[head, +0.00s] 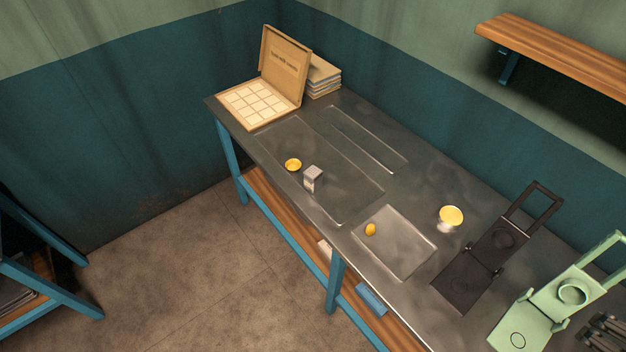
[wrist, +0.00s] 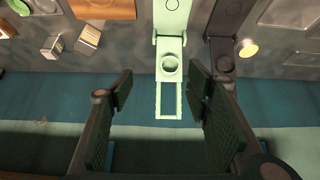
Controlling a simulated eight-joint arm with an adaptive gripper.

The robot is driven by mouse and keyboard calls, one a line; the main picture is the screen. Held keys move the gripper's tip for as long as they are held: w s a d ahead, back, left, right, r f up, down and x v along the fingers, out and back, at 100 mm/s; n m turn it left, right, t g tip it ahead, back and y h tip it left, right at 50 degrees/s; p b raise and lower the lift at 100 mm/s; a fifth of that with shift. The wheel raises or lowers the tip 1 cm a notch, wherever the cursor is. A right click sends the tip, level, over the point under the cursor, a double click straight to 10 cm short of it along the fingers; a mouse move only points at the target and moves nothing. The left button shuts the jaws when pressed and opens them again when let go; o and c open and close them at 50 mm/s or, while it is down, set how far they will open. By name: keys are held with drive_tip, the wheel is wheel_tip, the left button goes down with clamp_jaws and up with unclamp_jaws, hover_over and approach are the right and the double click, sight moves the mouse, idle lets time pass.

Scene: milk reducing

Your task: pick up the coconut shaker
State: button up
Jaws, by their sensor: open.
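No label reads as coconut, so I cannot tell for sure which thing is the coconut shaker. A small grey box-shaped container (head: 313,178) stands upright on the metal table in the head view. In the wrist view a grey box-shaped container (wrist: 89,38) and a smaller pale one (wrist: 52,46) stand left of the green press. The green press's handle shows beyond the gap. My gripper is apart from the containers.
The green hinged press (head: 545,305) and a dark hinged press (head: 470,275) lie at the table's right part. A wooden shelf (head: 560,55) juts from the wall.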

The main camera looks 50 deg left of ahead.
drive_tip(key=w+a+r+n+g+y, duration=0.1)
drive_tip(key=w+a+r+n, duration=0.15)
drive_tip(key=w+a, duration=0.4)
drive_tip(key=w+a+r+n+g, duration=0.1)
drive_tip(key=w+a+n, duration=0.25)
drive_tip(key=a, duration=0.65)
drive_tip(key=w+a+f+n+g+p, duration=0.1)
drive_tip(key=w+a+f+n, duration=0.1)
drive_tip(key=a, duration=0.9)
drive_tip(key=w+a+f+n+g, duration=0.1)
drive_tip(key=w+a+f+n, duration=0.15)
drive_tip(key=a, duration=0.95)
drive_tip(key=n+g+h, duration=0.1)
drive_tip(key=n+g, duration=0.2)
drive_tip(key=n, duration=0.6)
hover_over(313, 172)
drive_tip(key=f, duration=1.8)
drive_tip(key=shift+w+d+f+p, duration=0.15)
drive_tip(key=shift+w+f+p, duration=0.15)
drive_tip(key=shift+p, duration=0.1)
drive_tip(key=shift+s+a+f, duration=0.2)
drive_tip(key=shift+s+a, duration=0.05)
drive_tip(key=shift+f, duration=0.1)
